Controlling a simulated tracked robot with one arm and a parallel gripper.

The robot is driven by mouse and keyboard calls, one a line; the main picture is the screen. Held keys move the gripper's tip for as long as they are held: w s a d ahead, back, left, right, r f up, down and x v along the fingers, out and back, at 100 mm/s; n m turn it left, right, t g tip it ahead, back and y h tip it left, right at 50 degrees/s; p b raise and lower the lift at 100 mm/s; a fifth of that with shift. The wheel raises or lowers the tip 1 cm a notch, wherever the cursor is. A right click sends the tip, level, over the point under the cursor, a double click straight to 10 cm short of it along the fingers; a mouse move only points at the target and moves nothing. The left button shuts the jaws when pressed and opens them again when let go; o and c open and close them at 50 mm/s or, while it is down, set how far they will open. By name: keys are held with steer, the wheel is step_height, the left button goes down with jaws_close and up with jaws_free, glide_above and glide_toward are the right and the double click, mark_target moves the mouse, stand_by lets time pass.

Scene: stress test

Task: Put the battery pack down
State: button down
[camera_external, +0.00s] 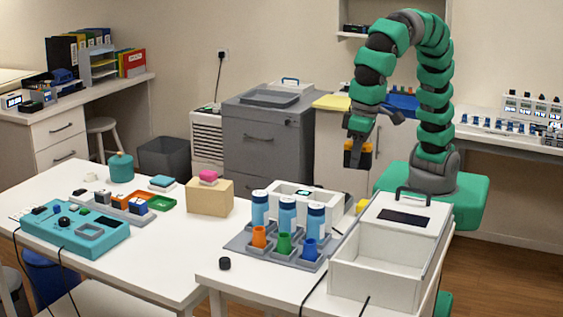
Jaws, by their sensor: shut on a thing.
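My gripper (358,147) hangs from the arched green and grey arm, above the back of the right white table. It is shut on a small dark block with orange-yellow at its sides, which looks like the battery pack (355,157). The block is in the air, clear of the table below. The gripper partly covers it, and it is too small to make out details.
Below stand a white box (303,190), blue-white bottles (287,216) and coloured cups on a grey tray (240,243). An open white bin (375,280) is at right. A tan box (209,197) and a teal device (75,232) sit on the left table (165,255).

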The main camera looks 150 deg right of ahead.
steer(key=shift+s+d+m, duration=0.35)
steer(key=shift+m, duration=0.25)
step_height(320, 180, down, 18)
steer(key=shift+r+b, duration=0.1)
steer(key=shift+b, duration=0.8)
steer(key=c, duration=1.2)
jaws_free()
steer(key=shift+o, duration=0.2)
step_height(320, 180, up, 12)
steer(key=a+p, duration=0.1)
steer(key=shift+a, duration=0.2)
